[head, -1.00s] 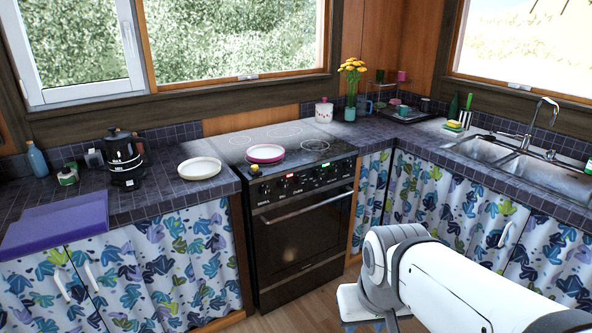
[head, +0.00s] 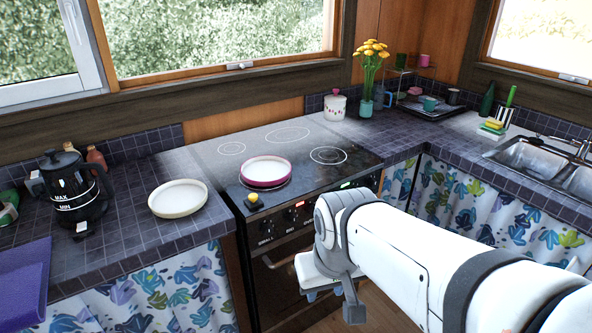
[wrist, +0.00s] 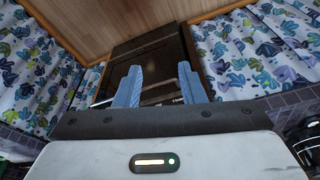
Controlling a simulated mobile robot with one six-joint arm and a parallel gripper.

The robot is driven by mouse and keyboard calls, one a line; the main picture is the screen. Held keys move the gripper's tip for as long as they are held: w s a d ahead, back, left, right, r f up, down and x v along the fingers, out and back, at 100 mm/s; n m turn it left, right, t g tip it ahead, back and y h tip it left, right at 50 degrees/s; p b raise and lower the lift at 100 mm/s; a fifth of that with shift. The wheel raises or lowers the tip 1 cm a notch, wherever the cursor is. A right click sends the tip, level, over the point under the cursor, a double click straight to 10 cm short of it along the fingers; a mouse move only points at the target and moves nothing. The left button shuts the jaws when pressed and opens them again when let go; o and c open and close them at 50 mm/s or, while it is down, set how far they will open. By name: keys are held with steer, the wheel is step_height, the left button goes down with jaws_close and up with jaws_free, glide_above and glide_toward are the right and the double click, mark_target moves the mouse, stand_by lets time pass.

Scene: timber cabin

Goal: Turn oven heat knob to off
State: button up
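The black oven (head: 290,262) stands in a gap between tiled counters in the head view. In the head view my gripper is in front of the oven door, lower than the knobs, and mostly hidden behind my wrist.
A white plate (head: 178,198) and a black kettle (head: 70,190) stand on the left counter. Curtained cabinets (head: 165,290) flank the oven.

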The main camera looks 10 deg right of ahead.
steer(key=shift+w+d, duration=0.1)
steer(key=shift+w, duration=0.25)
steer(key=shift+o, duration=0.7)
steer(key=shift+d, duration=0.1)
steer(key=shift+o, duration=1.1)
steer(key=w+d+f+t+h+b, duration=0.1)
steer(key=w+d+f+t+b, duration=0.1)
steer(key=w+d, duration=0.3)
steer(key=w+d+f+m+t+h+b, duration=0.1)
steer(key=w+d+t+b, duration=0.2)
steer(key=w, duration=1.1)
steer(key=shift+d+f+h+b, duration=0.3)
steer(key=shift+d+f+b, duration=0.15)
steer(key=shift+d, duration=0.75)
steer(key=w+d+f+n+t+b, duration=0.1)
steer(key=w+d+f+t+b, duration=0.1)
steer(key=w+d, duration=0.35)
steer(key=w+d+f+t+b, duration=0.2)
steer(key=w, duration=0.6)
steer(key=w+d+f+n+t+y+b, duration=0.2)
steer(key=w+d+f+t+y+b, duration=0.15)
steer(key=f, duration=0.35)
steer(key=w+d+f+n+t+y+b, duration=0.25)
steer(key=d+f+y+b, duration=0.2)
steer(key=f, duration=0.35)
steer(key=x, duration=0.8)
steer(key=shift+a+m+g+p, duration=0.3)
steer(key=shift+a+m, duration=0.05)
steer(key=shift+a, duration=0.05)
